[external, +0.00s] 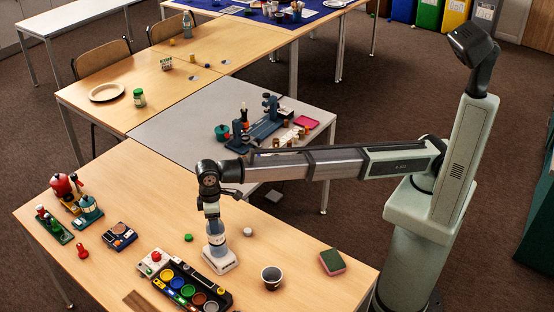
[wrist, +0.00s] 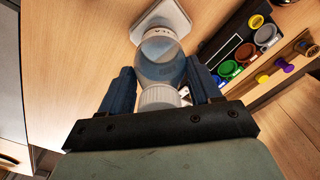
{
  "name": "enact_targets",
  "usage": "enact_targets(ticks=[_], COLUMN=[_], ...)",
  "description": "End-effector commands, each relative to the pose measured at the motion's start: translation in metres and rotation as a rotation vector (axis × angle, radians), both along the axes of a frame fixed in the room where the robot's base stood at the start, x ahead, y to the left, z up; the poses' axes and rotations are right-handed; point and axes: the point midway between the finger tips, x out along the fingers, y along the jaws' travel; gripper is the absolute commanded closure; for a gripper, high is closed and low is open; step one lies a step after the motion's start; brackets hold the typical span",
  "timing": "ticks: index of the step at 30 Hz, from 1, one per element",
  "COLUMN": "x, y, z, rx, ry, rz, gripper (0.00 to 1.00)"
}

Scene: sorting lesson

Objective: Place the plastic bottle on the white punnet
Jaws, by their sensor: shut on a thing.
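The plastic bottle (external: 215,236), clear with a white cap, is upright in my gripper (external: 212,215) in the external view. In the wrist view my gripper (wrist: 160,72) has a finger on each side of the bottle (wrist: 161,60), shut on it near the cap. The white punnet (external: 221,263) is on the wooden table directly under the bottle; it also shows at the top of the wrist view (wrist: 172,12). The bottle's base is at or just above the punnet; I cannot tell whether they touch.
A black tray of coloured pots (external: 187,289) is close to the punnet at the front left. A dark cup (external: 271,277) and a green and pink sponge (external: 332,262) stand to the right. A green lid (external: 188,238) and a white lid (external: 248,232) lie nearby.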

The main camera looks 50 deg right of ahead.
Motion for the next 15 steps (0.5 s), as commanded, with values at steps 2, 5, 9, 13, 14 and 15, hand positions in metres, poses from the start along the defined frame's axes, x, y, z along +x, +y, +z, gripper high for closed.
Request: enact_targets(ticks=[2,5,9,13,14,15], x=[0.0001,0.0001,0.0001,0.0001,0.0001,0.0001], y=[0.0001,0.0002,0.0002,0.0001,0.0001,0.0001], z=[0.0004,0.0,-0.0018,-0.0018,-0.0018,-0.0017], rx=[0.0,0.0,0.0,0.0,0.0,0.0], ry=[0.0,0.0,0.0,0.0,0.0,0.0], rz=[0.0,0.0,0.0,0.0,0.0,0.0], gripper=[0.8,0.8,0.33,0.21,0.18,0.14])
